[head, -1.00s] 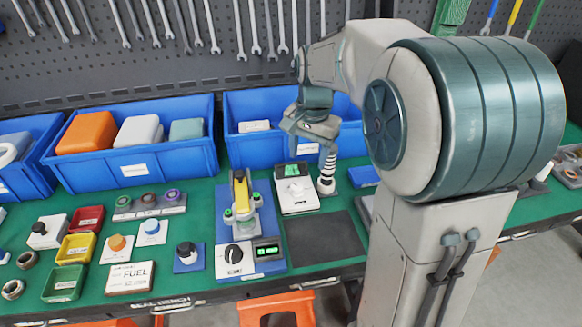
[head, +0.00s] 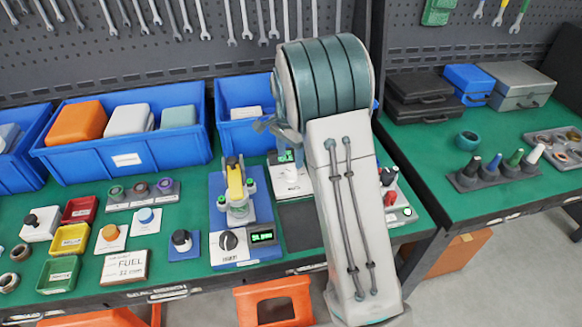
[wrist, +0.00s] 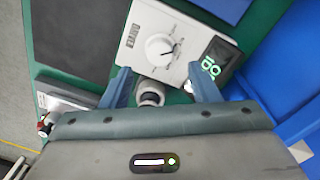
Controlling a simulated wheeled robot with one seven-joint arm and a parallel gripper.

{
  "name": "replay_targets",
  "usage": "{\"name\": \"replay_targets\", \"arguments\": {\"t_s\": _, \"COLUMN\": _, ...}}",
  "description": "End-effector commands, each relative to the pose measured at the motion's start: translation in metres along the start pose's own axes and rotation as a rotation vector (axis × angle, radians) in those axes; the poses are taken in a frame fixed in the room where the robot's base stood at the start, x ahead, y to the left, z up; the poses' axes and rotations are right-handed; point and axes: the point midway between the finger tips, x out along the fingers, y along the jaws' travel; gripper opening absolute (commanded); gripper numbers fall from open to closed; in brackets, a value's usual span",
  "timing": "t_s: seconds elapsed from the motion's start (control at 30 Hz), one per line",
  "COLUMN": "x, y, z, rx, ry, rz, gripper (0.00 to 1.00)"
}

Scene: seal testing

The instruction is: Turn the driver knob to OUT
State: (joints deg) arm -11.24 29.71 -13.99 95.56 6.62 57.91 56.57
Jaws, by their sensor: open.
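A white box (wrist: 195,50) with a round white dial knob (wrist: 159,47) and a dark display with green digits (wrist: 216,57) fills the upper middle of the wrist view. Its label is too small to read. My gripper (wrist: 158,70) has its two blue-grey fingers apart near the box, with nothing clamped. A grey and white cylindrical tool (wrist: 151,94) shows between the fingers. In the head view the white box (head: 290,181) is partly behind my arm, and my gripper (head: 266,124) is over the back of the bench. A second knob (head: 229,240) is on the blue-based press unit.
The press with a yellow lever (head: 235,185) stands left of the white box. Blue bins (head: 125,160) line the back of the bench. A dark mat (head: 300,226) lies bare in front of the white box. A dark bare area (wrist: 75,30) shows in the wrist view.

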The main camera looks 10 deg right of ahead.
Motion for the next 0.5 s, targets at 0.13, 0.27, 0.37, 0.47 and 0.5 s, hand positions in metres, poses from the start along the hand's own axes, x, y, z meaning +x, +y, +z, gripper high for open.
{"name": "replay_targets", "arguments": {"t_s": 0.13, "x": 0.028, "y": 0.001, "z": 0.000, "rx": 0.000, "ry": -0.001, "rz": 0.003, "gripper": 0.55}}
{"name": "replay_targets", "arguments": {"t_s": 0.27, "x": 0.043, "y": 0.000, "z": 0.000, "rx": 0.000, "ry": -0.001, "rz": 0.001, "gripper": 0.55}}
{"name": "replay_targets", "arguments": {"t_s": 0.37, "x": 0.050, "y": 0.000, "z": 0.000, "rx": -0.001, "ry": -0.001, "rz": 0.000, "gripper": 0.55}}
{"name": "replay_targets", "arguments": {"t_s": 0.47, "x": 0.052, "y": 0.000, "z": 0.000, "rx": -0.001, "ry": 0.000, "rz": -0.001, "gripper": 0.55}}
{"name": "replay_targets", "arguments": {"t_s": 0.5, "x": 0.053, "y": 0.000, "z": 0.000, "rx": -0.001, "ry": 0.000, "rz": -0.001, "gripper": 0.55}}
